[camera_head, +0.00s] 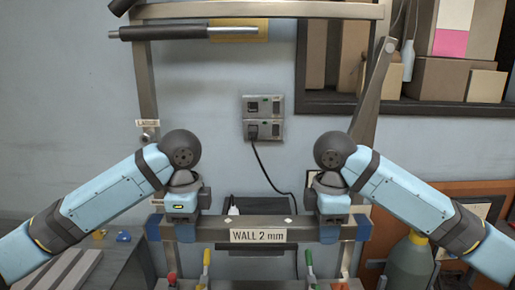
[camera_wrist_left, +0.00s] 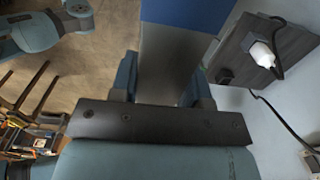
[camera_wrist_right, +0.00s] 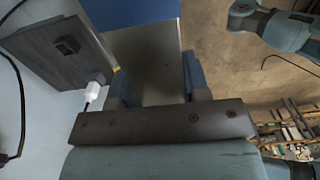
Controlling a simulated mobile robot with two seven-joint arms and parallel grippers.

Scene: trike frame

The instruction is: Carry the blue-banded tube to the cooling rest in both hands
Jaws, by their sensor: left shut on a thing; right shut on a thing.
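The blue-banded tube (camera_head: 212,229) is a grey metal bar lying level across the front, with blue bands near its ends. My left gripper (camera_head: 184,218) is shut on its left part, and my right gripper (camera_head: 330,218) is shut on its right part. In the left wrist view the tube (camera_wrist_left: 172,60) runs between the fingers, with a blue band at the top. The right wrist view shows the tube (camera_wrist_right: 147,60) likewise between the fingers. I cannot tell which thing is the cooling rest.
A "WALL 2 mm" label (camera_head: 258,236) shows at the tube's middle. A grey metal frame (camera_head: 146,85) rises behind. A bottle (camera_head: 409,262) stands right. A wall socket with a cable (camera_head: 263,117) is behind.

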